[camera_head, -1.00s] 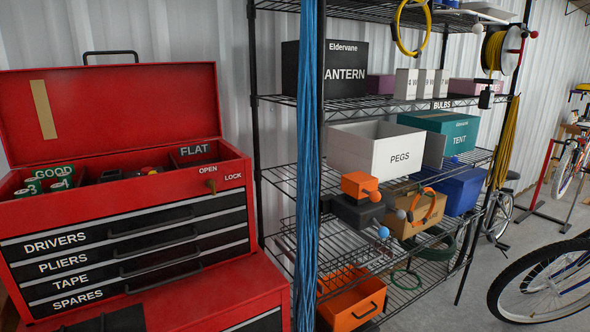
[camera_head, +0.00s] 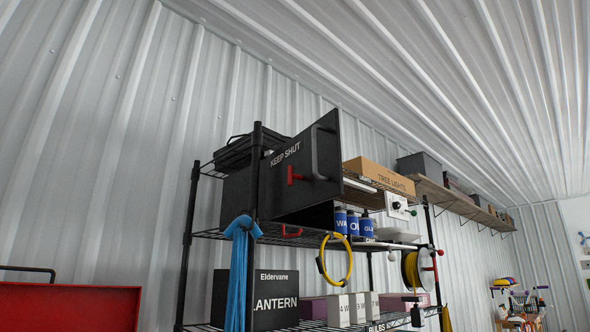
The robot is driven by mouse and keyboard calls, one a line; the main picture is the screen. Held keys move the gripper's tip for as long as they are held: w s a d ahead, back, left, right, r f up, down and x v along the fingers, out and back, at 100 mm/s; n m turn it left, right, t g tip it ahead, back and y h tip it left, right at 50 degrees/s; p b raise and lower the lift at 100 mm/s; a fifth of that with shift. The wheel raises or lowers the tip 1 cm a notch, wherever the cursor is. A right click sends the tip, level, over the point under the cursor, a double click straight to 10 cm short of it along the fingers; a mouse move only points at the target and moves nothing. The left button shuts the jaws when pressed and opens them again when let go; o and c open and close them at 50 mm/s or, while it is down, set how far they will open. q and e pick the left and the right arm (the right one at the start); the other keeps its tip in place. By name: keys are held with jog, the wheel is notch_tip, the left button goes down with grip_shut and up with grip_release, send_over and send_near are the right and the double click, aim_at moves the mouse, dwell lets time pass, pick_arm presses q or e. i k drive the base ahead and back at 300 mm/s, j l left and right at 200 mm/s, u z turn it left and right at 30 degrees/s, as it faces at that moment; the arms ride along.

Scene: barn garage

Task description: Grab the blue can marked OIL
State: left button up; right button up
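Three blue cans with dark tops stand side by side on an upper shelf of the black wire rack. The middle can (camera_head: 353,225) shows letters that look like "OI", with the rest of the word out of sight. The left can (camera_head: 340,222) begins with "W", and the right can (camera_head: 366,228) seems to begin with "GL". A black box's panel marked KEEP SHUT (camera_head: 327,165) juts out to the left of and above the cans. Neither of my grippers is in view.
A yellow cable loop (camera_head: 336,259) hangs just below the cans. A TREE LIGHTS box (camera_head: 380,178) is above them. A white switch box (camera_head: 397,206) and a yellow cord reel (camera_head: 411,270) are at right. Blue cord (camera_head: 238,270) hangs on the left post.

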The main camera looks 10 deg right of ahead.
aim_at(352, 219)
jog(key=i+l+u, duration=0.25)
jog(key=l, duration=0.65)
jog(key=l+u, duration=0.2)
jog(key=l, duration=0.7)
jog(key=i+l+u, duration=0.1)
jog(key=l+u, duration=0.15)
jog(key=l, duration=0.65)
